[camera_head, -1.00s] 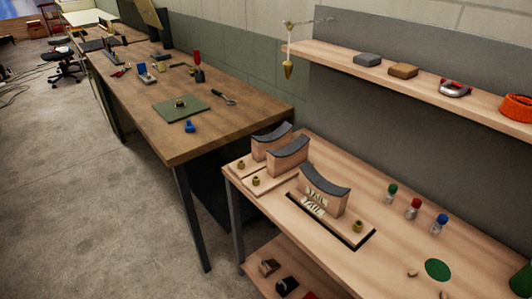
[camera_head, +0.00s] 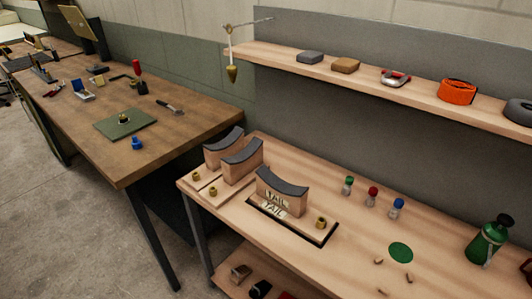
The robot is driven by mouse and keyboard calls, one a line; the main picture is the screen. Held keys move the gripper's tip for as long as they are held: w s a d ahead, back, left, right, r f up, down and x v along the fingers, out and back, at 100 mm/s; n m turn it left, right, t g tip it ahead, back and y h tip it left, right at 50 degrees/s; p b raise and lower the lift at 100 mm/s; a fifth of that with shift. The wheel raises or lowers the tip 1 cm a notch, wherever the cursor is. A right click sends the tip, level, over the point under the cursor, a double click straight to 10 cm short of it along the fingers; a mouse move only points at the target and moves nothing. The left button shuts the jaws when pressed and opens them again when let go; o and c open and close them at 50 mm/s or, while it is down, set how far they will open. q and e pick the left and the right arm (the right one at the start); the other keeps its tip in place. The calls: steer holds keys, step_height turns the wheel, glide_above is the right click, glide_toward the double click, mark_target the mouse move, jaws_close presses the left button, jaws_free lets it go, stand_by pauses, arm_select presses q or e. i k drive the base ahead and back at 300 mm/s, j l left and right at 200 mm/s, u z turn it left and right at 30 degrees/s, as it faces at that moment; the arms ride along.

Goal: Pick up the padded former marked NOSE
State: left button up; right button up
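Several padded formers stand on the light wooden bench (camera_head: 345,262). Each is a wooden block with a dark, concave pad on top. The front former (camera_head: 281,195) is lettered TAIL and stands on a base in a black-outlined rectangle. Behind it to the left are a middle former (camera_head: 242,162) and a rear former (camera_head: 222,148), close together on wooden bases with brass knobs. I cannot read any marking on these two, and no NOSE lettering shows. Neither of my grippers is in view.
Three small bottles with green (camera_head: 348,185), red (camera_head: 372,195) and blue (camera_head: 397,207) caps stand right of the formers. A green bottle (camera_head: 488,240) stands at the far right. A shelf (camera_head: 285,62) overhangs the back. A darker workbench (camera_head: 185,135) adjoins at the left.

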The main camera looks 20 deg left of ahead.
mark_target(202, 177)
steer(key=j+z, duration=0.3)
steer(key=j, duration=0.3)
steer(key=j+z, duration=0.3)
steer(key=j, duration=0.3)
steer(key=j+z, duration=0.35)
steer(key=j, duration=0.25)
steer(key=k+j+z, duration=0.3)
steer(key=j, duration=0.25)
steer(key=i, duration=0.1)
